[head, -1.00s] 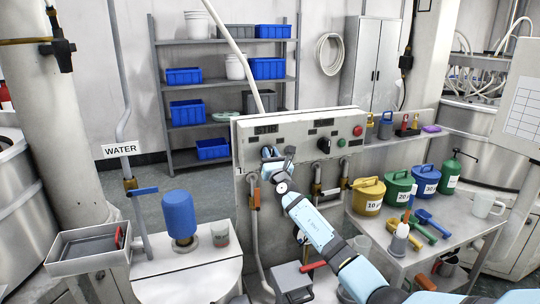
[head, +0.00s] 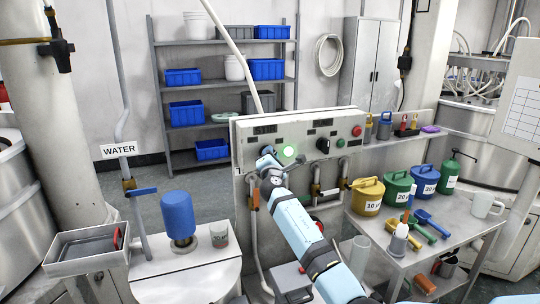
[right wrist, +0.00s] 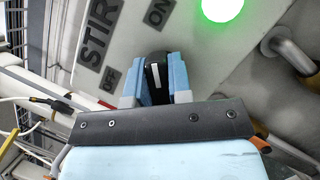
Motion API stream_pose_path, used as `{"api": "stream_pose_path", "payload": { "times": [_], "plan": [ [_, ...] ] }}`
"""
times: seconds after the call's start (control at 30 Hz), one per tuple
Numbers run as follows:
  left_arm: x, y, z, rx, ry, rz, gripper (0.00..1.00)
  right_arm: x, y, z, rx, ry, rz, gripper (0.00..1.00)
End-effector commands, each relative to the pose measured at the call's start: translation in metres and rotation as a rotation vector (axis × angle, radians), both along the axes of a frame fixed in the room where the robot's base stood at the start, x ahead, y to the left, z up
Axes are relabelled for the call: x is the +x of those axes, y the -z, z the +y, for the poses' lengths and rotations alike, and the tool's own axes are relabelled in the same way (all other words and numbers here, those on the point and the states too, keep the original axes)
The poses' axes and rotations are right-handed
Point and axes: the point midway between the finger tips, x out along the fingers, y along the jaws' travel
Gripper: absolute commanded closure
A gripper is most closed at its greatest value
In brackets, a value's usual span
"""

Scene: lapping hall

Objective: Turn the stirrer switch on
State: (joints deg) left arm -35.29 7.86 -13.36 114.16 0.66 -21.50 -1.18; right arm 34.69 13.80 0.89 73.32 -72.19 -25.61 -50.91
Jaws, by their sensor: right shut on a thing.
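The stirrer switch (right wrist: 156,76) is a black knob with a white mark, on the grey panel (head: 345,117) below the STIR label (right wrist: 98,45). My right gripper (right wrist: 158,70) has its blue fingers on both sides of the knob and is shut on it. The white mark points up in the right wrist view, toward the ON label (right wrist: 160,12) rather than the OFF label (right wrist: 108,82). A round lamp beside the switch (right wrist: 222,5) glows green; it also shows in the head view (head: 288,151). In the head view my right gripper (head: 267,158) largely hides the switch. My left gripper is out of view.
The panel also carries another black knob (head: 323,145), a red button (head: 357,131) and a green button (head: 341,143). Pipes with valves run below it. A bench with yellow, green and blue cans (head: 367,195) stands at the right.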

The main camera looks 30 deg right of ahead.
Motion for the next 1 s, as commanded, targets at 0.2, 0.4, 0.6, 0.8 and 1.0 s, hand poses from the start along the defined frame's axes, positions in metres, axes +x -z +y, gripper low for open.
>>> {"api": "stream_pose_path", "payload": {
  "times": [0.2,0.4,0.6,0.8,1.0],
  "plan": [
    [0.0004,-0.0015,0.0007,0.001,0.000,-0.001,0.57,-0.0001,0.0006,-0.0003,0.108,0.000,-0.025,1.00],
    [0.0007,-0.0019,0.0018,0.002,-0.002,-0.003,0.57,-0.0002,0.0012,-0.0005,0.156,0.000,-0.037,1.00],
    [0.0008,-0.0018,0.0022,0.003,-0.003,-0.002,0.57,-0.0001,0.0014,-0.0005,0.172,0.000,-0.041,1.00],
    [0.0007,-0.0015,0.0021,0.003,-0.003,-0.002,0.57,-0.0001,0.0014,-0.0005,0.173,0.000,-0.041,1.00],
    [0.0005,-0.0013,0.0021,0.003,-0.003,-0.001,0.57,-0.0002,0.0014,-0.0005,0.173,0.000,-0.041,0.58]
  ]
}}
